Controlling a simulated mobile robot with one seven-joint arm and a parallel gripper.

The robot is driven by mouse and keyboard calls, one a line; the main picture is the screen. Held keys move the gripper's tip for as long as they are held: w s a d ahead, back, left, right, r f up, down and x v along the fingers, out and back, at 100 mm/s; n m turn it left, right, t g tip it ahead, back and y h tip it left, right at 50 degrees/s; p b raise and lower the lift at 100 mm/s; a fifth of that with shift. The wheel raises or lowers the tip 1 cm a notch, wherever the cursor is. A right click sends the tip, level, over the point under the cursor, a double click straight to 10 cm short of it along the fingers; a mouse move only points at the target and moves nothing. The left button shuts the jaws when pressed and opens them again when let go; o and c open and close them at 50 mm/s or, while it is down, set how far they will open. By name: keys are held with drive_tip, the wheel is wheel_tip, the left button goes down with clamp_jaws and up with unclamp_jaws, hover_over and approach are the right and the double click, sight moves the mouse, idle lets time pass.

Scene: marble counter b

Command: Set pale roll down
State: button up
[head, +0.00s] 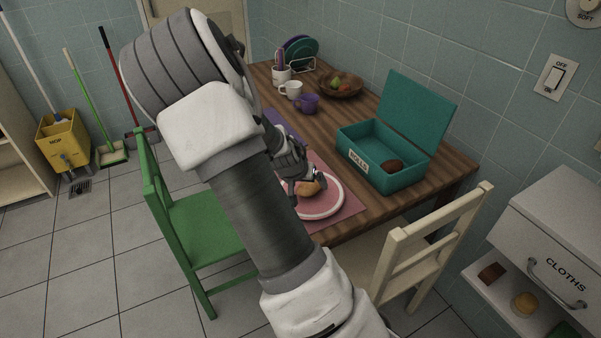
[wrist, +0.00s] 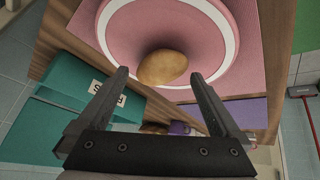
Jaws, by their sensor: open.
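The pale roll (head: 308,188) lies on a pink plate with a white rim (head: 334,207), and it also shows in the wrist view (wrist: 162,67). The plate stands on a pink placemat (head: 347,222) at the table's front. My gripper (head: 306,184) is over the plate at the roll. In the wrist view my gripper (wrist: 160,82) has its fingers spread wide, with gaps between them and the roll. In the head view my arm and gripper hide part of the plate.
Mugs (head: 291,90) and a fruit bowl (head: 341,87) are farther back. A green chair (head: 201,222) and a cream chair (head: 421,255) flank the table (head: 435,174).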

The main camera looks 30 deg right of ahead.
drive_tip(key=s+a+r+n+y+p, duration=0.25)
drive_tip(key=s+a+r, duration=0.25)
drive_tip(key=a+r, duration=0.3)
drive_tip(key=s+a+r+n+y+p, duration=0.1)
drive_tip(key=s+a+r+y, duration=0.25)
drive_tip(key=a+r, duration=0.55)
drive_tip(key=s+a+r+n+t, duration=0.1)
drive_tip(key=s+a+r+n, duration=0.1)
drive_tip(key=s+r, duration=0.3)
drive_tip(key=s+a+r+n+t, duration=0.1)
drive_tip(key=s+a+r+n, duration=0.1)
drive_tip(key=s+r, duration=0.4)
drive_tip(key=s+n, duration=0.1)
drive_tip(key=s, duration=0.2)
drive_tip(key=shift+a+r, duration=0.15)
drive_tip(key=shift+a, duration=0.25)
drive_tip(key=shift+r, duration=0.1)
